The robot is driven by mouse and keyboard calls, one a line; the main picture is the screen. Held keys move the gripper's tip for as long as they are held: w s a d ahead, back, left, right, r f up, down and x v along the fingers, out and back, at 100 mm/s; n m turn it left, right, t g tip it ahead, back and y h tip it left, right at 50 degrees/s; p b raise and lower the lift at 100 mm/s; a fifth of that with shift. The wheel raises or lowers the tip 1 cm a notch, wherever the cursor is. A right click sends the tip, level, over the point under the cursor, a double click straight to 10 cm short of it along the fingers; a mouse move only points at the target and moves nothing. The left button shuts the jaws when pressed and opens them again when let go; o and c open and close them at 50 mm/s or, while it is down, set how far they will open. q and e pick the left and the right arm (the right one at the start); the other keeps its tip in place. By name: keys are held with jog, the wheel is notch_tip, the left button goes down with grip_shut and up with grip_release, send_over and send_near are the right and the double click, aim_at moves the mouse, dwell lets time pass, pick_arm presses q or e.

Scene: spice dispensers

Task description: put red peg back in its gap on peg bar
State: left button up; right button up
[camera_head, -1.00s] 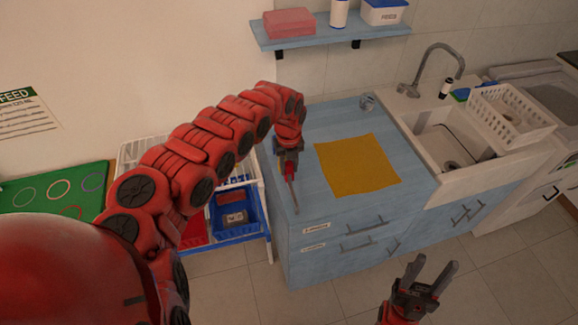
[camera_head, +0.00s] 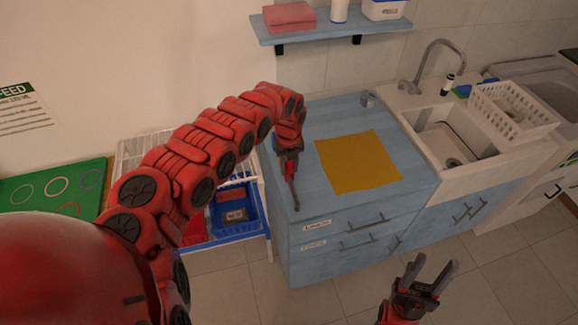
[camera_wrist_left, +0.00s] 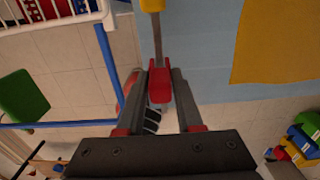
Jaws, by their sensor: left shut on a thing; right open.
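My left gripper (camera_head: 290,178) is over the near left part of the blue counter top, its fingers pointing down. In the left wrist view its fingers (camera_wrist_left: 161,95) are shut on a small red piece (camera_wrist_left: 160,84), which looks like the red peg. A thin grey shaft (camera_wrist_left: 157,40) runs on from the red piece to a yellow end (camera_wrist_left: 151,4) at the top edge. My right gripper (camera_head: 430,273) is open and empty, above the floor in front of the cabinet. I cannot make out the peg bar with certainty in either view.
An orange-yellow cloth (camera_head: 357,163) lies on the blue cabinet's top (camera_head: 322,120). A sink (camera_head: 450,140) and white dish rack (camera_head: 512,118) are at the right. A white wire rack with a blue bin (camera_head: 236,210) stands left of the cabinet. A shelf (camera_head: 330,32) hangs above.

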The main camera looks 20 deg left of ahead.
aim_at(289, 173)
pick_arm(q)
jog(key=shift+f+b, duration=1.25)
jog(key=shift+f, duration=0.45)
jog(key=o, duration=1.1)
jog(key=shift+c, duration=0.2)
jog(key=shift+r+p, duration=3.1)
jog(key=shift+r, duration=1.45)
jog(key=shift+d, duration=0.1)
